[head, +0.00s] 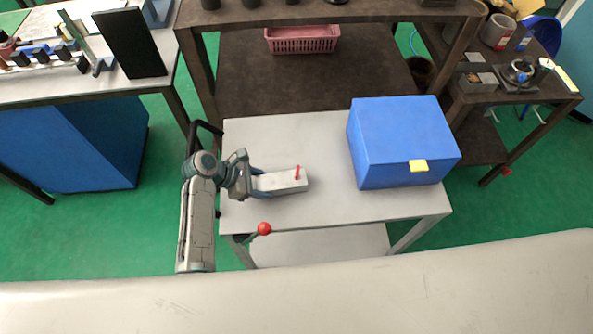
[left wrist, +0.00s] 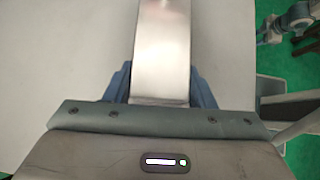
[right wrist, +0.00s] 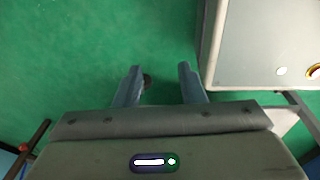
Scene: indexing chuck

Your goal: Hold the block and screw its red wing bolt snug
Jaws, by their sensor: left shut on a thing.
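The pale grey block (head: 280,181) is on or just above the left part of the light table. My left gripper (head: 258,183) is shut on its left end. The red wing bolt (head: 297,172) stands upright near the block's right end; how deep it sits cannot be told. In the left wrist view the block (left wrist: 162,50) lies between the blue fingers, and the bolt is not visible there. My right gripper (right wrist: 160,67) is open and empty above green floor in the right wrist view; it is not in the head view.
A blue box (head: 400,140) with a yellow tab stands on the right of the table (head: 325,140). Bare tabletop lies between block and box. A red ball knob (head: 264,228) is at the table's front edge. A dark bench (head: 320,12) stands behind.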

